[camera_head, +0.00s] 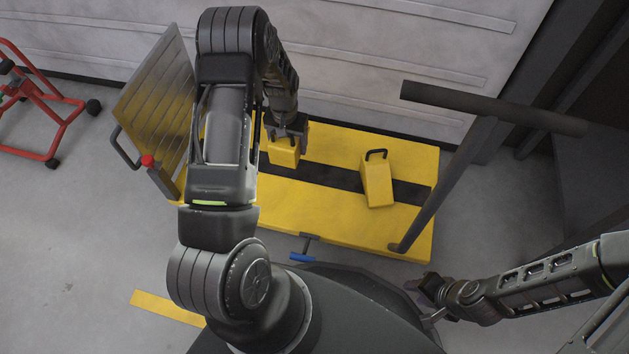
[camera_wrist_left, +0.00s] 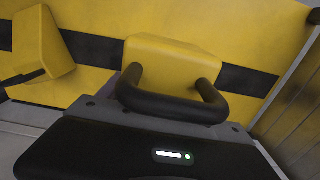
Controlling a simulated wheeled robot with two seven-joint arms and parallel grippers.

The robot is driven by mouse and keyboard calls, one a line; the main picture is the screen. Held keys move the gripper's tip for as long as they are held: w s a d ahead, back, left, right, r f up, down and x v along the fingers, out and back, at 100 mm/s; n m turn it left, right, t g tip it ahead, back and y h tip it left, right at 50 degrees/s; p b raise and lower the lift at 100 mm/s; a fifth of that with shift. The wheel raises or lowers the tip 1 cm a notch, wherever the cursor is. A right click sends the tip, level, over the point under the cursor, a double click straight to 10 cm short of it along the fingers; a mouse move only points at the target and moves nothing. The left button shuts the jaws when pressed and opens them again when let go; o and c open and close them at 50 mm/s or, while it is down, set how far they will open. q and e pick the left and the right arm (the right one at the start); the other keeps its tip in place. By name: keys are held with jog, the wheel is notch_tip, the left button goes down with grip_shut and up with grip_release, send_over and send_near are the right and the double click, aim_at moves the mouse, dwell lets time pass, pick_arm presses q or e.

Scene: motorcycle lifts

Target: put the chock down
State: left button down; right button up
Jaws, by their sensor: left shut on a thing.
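My left gripper (camera_head: 290,124) is shut on the black handle (camera_wrist_left: 170,104) of a yellow chock (camera_head: 284,152). The chock is over the left part of the yellow lift platform (camera_head: 330,213), near its black centre strip. In the left wrist view the chock body (camera_wrist_left: 172,60) covers part of that strip. I cannot tell whether its underside touches the platform. A second yellow chock (camera_head: 377,184) with a black handle sits on the platform to the right; it also shows in the left wrist view (camera_wrist_left: 42,50). My right gripper (camera_head: 432,288) is off the platform's front right, small and dark.
A ribbed yellow ramp plate (camera_head: 155,100) stands tilted at the platform's left end, beside a red-knobbed lever (camera_head: 148,160). A dark T-shaped post (camera_head: 450,175) rises at the right. A blue-ended pedal (camera_head: 302,257) juts from the front. A red stand (camera_head: 45,125) is far left.

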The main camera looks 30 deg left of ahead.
aim_at(290, 171)
pick_arm(q)
jog(key=shift+s+a+f, duration=0.1)
jog(key=shift+a+f, duration=0.05)
jog(key=shift+f, duration=0.35)
jog(key=shift+a+f, duration=0.15)
jog(key=shift+f, duration=0.35)
pick_arm(e)
jog(key=shift+f, duration=0.45)
